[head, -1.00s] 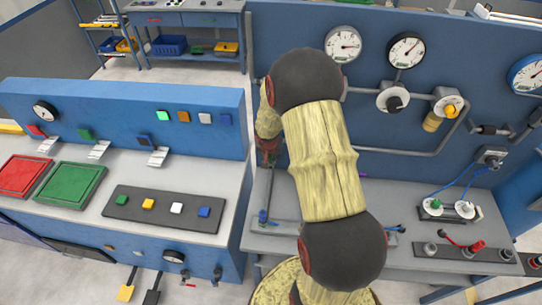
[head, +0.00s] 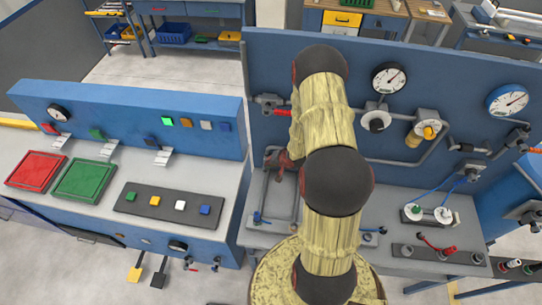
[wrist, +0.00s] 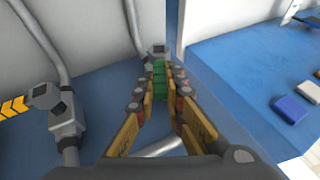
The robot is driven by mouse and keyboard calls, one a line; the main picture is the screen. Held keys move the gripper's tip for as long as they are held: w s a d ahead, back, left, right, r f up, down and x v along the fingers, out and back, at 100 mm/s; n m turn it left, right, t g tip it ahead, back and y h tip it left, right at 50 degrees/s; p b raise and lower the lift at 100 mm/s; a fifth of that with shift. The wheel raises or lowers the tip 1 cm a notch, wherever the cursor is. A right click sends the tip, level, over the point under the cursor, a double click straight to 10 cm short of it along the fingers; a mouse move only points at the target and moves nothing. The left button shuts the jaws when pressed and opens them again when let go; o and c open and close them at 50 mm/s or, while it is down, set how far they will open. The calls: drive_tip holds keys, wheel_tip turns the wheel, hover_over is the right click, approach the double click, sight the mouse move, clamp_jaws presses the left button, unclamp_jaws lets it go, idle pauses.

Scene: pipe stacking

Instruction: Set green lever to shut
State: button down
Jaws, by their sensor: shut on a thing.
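The green lever (wrist: 159,81) shows in the wrist view as a short green block between the fingertips. My gripper (wrist: 164,88) is closed on it, with a finger on each side. A grey fitting (wrist: 157,52) sits just beyond the lever; how they join is hidden. The lever's angle is hard to tell.
A grey pipe with a valve body (wrist: 66,118) stands left of my fingers in the wrist view. A panel with a blue button (wrist: 296,110) is at right. In the head view, a red-handled valve (head: 270,103) and gauges (head: 389,77) sit on the blue wall.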

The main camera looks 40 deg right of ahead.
drive_tip(key=s+f+t+y+b, duration=0.1)
drive_tip(key=t+b, duration=0.1)
drive_tip(key=d+f+m+t+y+b, duration=0.1)
drive_tip(key=t+y+b, duration=0.1)
drive_tip(key=t, duration=0.1)
drive_tip(key=s+d+f+m+t+y+b, duration=0.1)
drive_tip(key=f+t+b, duration=0.1)
drive_tip(key=b, duration=0.1)
drive_tip(key=shift+s+d+f+t+y, duration=0.1)
drive_tip(key=shift+s+d+t+y, duration=0.05)
drive_tip(key=shift+s+t+y, duration=0.2)
idle(0.6)
drive_tip(key=c, duration=1.8)
unclamp_jaws()
drive_tip(key=shift+c, duration=0.2)
drive_tip(key=v, duration=1.2)
